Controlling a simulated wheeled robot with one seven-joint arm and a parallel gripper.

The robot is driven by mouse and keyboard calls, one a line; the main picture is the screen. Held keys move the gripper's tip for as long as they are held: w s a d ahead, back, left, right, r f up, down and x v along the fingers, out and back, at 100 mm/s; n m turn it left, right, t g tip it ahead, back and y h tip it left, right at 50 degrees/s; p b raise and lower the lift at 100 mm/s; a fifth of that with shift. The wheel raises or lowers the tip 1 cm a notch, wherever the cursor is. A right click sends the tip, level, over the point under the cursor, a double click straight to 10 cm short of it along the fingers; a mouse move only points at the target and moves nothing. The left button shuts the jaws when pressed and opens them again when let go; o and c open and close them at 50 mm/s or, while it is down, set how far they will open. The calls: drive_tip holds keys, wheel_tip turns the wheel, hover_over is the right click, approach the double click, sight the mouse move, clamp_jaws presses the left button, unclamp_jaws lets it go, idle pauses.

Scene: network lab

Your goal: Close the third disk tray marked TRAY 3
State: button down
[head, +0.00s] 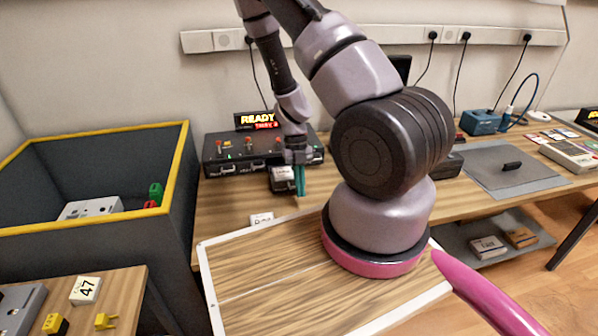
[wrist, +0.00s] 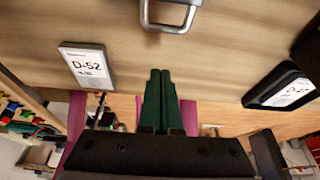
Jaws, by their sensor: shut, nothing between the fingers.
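The black disk unit (head: 225,158) stands at the back of the bench with several handles along its front. One tray (head: 284,182) sticks out of its front at the right; its number is not readable. My gripper (head: 300,182) points down beside that tray's front, and the arm hides part of the unit. In the wrist view, its green fingers (wrist: 161,80) are together and empty. A metal handle (wrist: 170,26) shows just beyond the fingertips, seemingly apart from them.
A disk marked D-52 (wrist: 86,66) lies on the bench, and a dark-edged labelled item (wrist: 284,90) is at right in the wrist view. A yellow-rimmed bin (head: 100,226) stands left. A lit READY sign (head: 257,120) sits on the unit. A grey mat (head: 490,165) lies at right.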

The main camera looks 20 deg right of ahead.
drive_tip(key=shift+w+d+f, duration=0.15)
drive_tip(key=shift+w, duration=0.8)
drive_tip(key=shift+w+d+f, duration=0.1)
drive_tip(key=shift+w+d, duration=0.05)
drive_tip(key=shift+w, duration=0.75)
drive_tip(key=w+d, duration=0.1)
drive_tip(key=w, duration=0.3)
drive_tip(key=w+d, duration=0.1)
drive_tip(key=w, duration=0.4)
drive_tip(key=w+d, duration=0.1)
drive_tip(key=w, duration=0.4)
drive_tip(key=shift+w, duration=0.1)
